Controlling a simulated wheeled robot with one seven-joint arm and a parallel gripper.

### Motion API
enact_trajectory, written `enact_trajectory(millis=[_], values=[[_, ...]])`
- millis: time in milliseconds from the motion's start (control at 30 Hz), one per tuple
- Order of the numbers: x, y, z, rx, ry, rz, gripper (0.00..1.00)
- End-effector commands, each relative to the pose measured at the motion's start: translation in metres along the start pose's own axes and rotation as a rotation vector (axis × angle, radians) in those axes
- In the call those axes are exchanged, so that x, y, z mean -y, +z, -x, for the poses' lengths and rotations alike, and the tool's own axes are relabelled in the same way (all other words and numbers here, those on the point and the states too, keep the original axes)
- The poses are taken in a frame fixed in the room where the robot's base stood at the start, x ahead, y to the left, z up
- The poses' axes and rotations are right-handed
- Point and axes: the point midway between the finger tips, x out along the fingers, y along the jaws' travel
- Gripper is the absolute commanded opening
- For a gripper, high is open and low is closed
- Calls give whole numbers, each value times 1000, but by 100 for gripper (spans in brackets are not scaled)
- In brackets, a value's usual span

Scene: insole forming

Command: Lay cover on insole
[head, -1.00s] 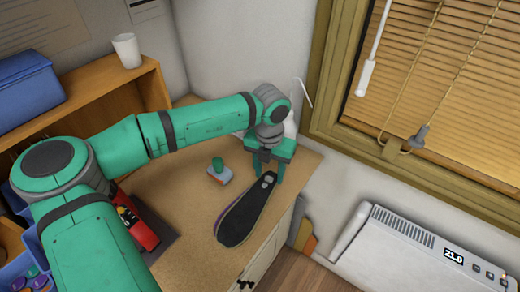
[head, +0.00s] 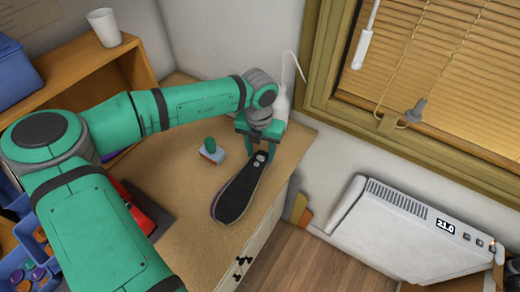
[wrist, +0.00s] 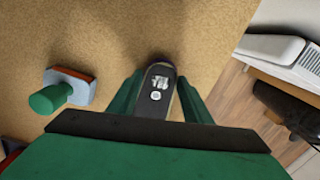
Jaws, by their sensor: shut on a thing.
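The cover (head: 240,188) is a long black sole-shaped piece with pale marks at its narrow end. It lies along the right part of the worktop, and a purple edge, seemingly of the insole (head: 213,204), shows along its left side. The cover hides most of what is under it. My gripper (head: 261,150) is at the narrow end, one green finger on each side, shut on the cover. In the wrist view the marked end of the cover (wrist: 157,90) sits between the fingertips. I cannot tell whether the fingers also touch the insole or whether the cover is raised.
A green-knobbed block (head: 211,151) stands left of the cover, also in the wrist view (wrist: 70,88). A white bottle-like thing (head: 282,104) stands behind my gripper. A wooden shelf (head: 75,72) is at left. The worktop's right edge is close to the cover.

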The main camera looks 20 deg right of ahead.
Motion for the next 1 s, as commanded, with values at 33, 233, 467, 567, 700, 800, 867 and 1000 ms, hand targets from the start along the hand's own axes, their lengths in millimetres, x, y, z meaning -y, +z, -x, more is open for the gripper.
enact_trajectory(millis=[33,233,467,567,700,800,867,1000], values=[[-1,-1,0,0,0,2,22],[-1,-1,0,0,0,2,22],[-1,-1,-2,-1,-1,2,22],[-1,-1,-4,-1,-1,2,22],[-1,-1,-5,-1,-1,2,22],[-1,-1,-7,-1,-1,2,22],[-2,-1,-8,-1,0,2,22],[-2,-2,-10,-2,0,2,22]])
